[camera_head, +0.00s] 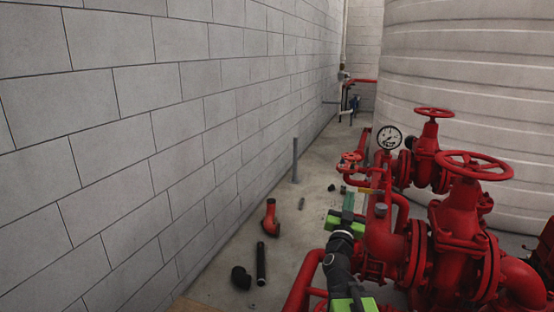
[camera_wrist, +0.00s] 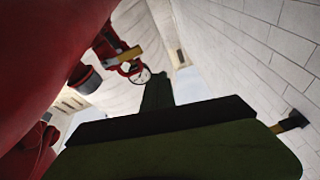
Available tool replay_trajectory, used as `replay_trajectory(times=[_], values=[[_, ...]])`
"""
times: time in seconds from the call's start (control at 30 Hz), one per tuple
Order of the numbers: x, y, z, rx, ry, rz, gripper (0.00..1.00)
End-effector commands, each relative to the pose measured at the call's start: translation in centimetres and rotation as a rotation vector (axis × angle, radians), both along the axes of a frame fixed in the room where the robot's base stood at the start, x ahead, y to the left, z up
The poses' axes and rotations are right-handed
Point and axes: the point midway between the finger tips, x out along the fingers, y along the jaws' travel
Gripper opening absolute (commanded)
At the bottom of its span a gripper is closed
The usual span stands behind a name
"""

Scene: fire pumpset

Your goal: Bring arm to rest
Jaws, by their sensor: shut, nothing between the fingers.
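My arm reaches up from the bottom of the head view, with black and bright green links. My gripper (camera_head: 348,203) is at its far end, just left of the red pipework, and its fingers are shut and empty. In the wrist view the dark green gripper (camera_wrist: 157,92) points away from the camera toward the pump area. It looks close to the red pipes, but I cannot tell whether it touches them.
Red pump pipework (camera_head: 380,235) with handwheel valves (camera_head: 473,165) and a pressure gauge (camera_head: 388,138) fills the right. A block wall (camera_head: 150,130) runs along the left. A red elbow (camera_head: 270,218) and black pipe (camera_head: 261,265) lie on the floor. A large pale tank (camera_head: 460,60) stands behind.

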Motion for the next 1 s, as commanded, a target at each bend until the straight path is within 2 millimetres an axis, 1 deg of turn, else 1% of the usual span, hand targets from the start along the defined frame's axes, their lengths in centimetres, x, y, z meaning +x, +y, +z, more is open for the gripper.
replay_trajectory(times=[0.03,0.07,0.1,0.17,0.2,0.27,0.3,0.37,0.4,0.47,0.5,0.57,0.6,0.63,0.7,0.8,0.9,1.0], values=[[0.9,2.0,0.1,-0.03,0.05,0.065,0.0],[1.4,3.3,-0.4,-0.049,0.088,0.112,0.0],[2.1,5.2,-1.3,-0.069,0.145,0.176,0.0],[2.8,7.9,-3.1,-0.095,0.242,0.274,0.0],[3.0,9.6,-4.6,-0.108,0.315,0.336,0.0],[3.0,12.0,-7.4,-0.12,0.444,0.426,0.0],[2.5,13.4,-9.5,-0.125,0.542,0.483,0.0],[1.2,15.0,-13.2,-0.124,0.713,0.557,0.0],[-0.2,15.7,-15.9,-0.117,0.844,0.594,0.0],[-3.1,16.1,-19.7,-0.092,1.049,0.625,0.0],[-5.4,15.8,-22.1,-0.068,1.187,0.628,0.0],[-9.0,14.9,-24.9,-0.023,1.385,0.606,0.0],[-11.4,14.1,-26.2,0.012,1.502,0.578,0.0],[-13.1,13.6,-26.9,0.038,1.581,0.553,0.0],[-16.5,12.5,-27.9,0.098,1.732,0.493,0.0],[-19.7,11.7,-28.3,0.17,1.861,0.428,0.0],[-20.9,11.5,-28.3,0.224,1.904,0.397,0.0],[-20.8,11.6,-28.3,0.233,1.898,0.392,0.0]])
